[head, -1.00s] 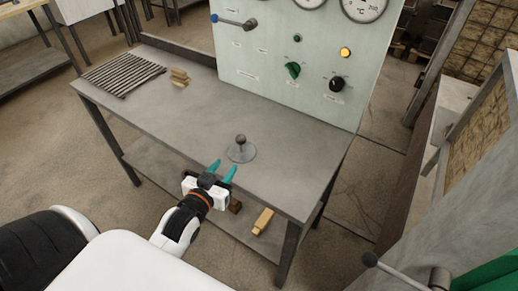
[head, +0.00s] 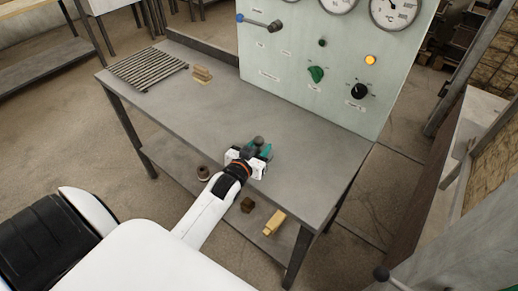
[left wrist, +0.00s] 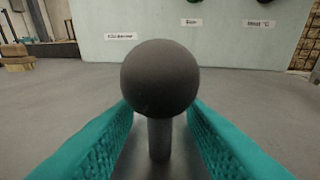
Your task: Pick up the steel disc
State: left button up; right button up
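The steel disc has an upright stem topped by a dark round knob (head: 258,141), and stands near the front edge of the grey table (head: 215,105). In the head view my left gripper (head: 262,151) reaches over that edge and hides most of the disc. In the left wrist view the ball knob (left wrist: 160,78) fills the middle, with its stem (left wrist: 160,142) below it. The teal fingers of the gripper (left wrist: 160,118) lie on either side of the stem, with a visible gap at each side, so the gripper is open around it. My right gripper is not in view.
A panel (head: 290,60) with gauges, knobs and a lever rises along the table's back. A slatted rack (head: 148,68) and a small wooden block stack (head: 202,75) lie at the far left. The lower shelf holds a yellowish block (head: 273,222). The table's middle is clear.

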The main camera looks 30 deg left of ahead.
pick_arm(q)
grip_shut()
jog(key=shift+r, duration=0.1)
